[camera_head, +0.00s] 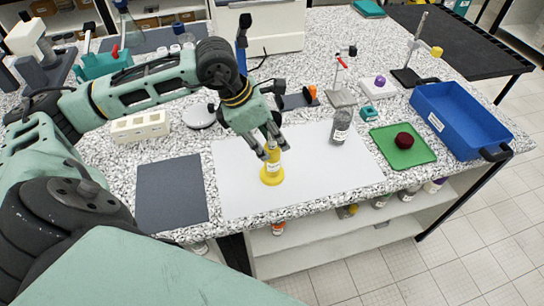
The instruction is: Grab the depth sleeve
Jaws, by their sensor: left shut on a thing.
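The depth sleeve (271,177) appears to be the yellow piece with a flared round base and a narrower upper part, upright on the white mat (325,178). My left gripper (267,151) comes down from above and is shut on its upper part. The fingers hide some of its top. I cannot tell whether its base touches the mat. My right gripper is not in view.
A grey bottle (341,128) stands on the mat, to the right. A green tray (408,154) holds a dark red ball (404,141). A blue bin (462,113) is at the right. A dark mat (171,192) lies empty at the left.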

